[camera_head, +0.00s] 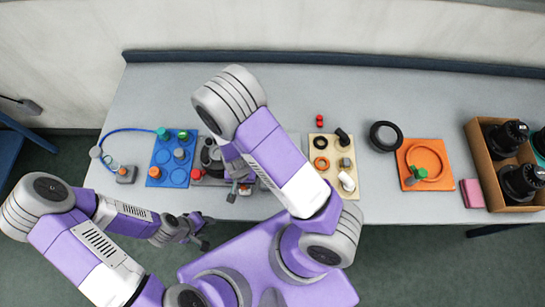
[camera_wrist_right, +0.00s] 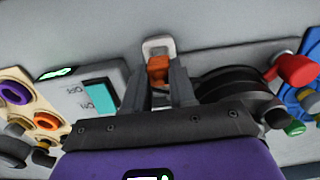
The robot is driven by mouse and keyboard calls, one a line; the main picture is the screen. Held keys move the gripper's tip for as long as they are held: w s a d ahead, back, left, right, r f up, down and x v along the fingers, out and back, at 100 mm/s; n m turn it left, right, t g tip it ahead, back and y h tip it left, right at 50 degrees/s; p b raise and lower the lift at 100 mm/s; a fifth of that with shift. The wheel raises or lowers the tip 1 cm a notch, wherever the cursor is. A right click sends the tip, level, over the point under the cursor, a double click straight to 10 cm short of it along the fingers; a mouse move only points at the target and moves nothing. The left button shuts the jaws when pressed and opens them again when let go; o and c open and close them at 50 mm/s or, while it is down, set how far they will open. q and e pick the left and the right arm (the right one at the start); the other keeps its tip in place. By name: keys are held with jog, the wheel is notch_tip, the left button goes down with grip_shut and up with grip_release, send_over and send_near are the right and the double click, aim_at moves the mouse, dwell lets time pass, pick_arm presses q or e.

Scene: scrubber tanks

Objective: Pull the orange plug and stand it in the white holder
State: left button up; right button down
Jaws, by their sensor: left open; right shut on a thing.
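My right gripper (camera_wrist_right: 158,85) is shut on the orange plug (camera_wrist_right: 158,70) in the right wrist view. A white piece (camera_wrist_right: 158,47) with a grey centre lies right beyond the plug; I cannot tell whether the plug sits in it. In the head view my right gripper (camera_head: 240,180) is over the front of the grey machine (camera_head: 212,178), and its arm hides much of it. My left gripper (camera_head: 204,233) is open and empty in front of the table edge. A white object (camera_head: 347,181) lies on the beige tray; I cannot tell whether it is the holder.
The machine has a teal switch (camera_wrist_right: 100,96) and a red knob (camera_wrist_right: 293,70). A blue tray (camera_head: 158,168) is left of it, the beige tray (camera_head: 318,142) right. An orange tray (camera_head: 406,155) and a cardboard box (camera_head: 478,150) stand further right. The table's back strip is mostly clear.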

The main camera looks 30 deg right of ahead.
jog(key=shift+f, duration=0.3)
jog(key=shift+f, duration=0.2)
dwell(0.4)
jog(key=shift+f+b, duration=0.9)
jog(key=shift+b, duration=0.05)
jog(key=shift+s, duration=0.1)
jog(key=c, duration=0.8)
grip_release()
jog(key=shift+c, duration=0.2)
jog(key=shift+o, duration=0.4)
jog(key=o, duration=0.4)
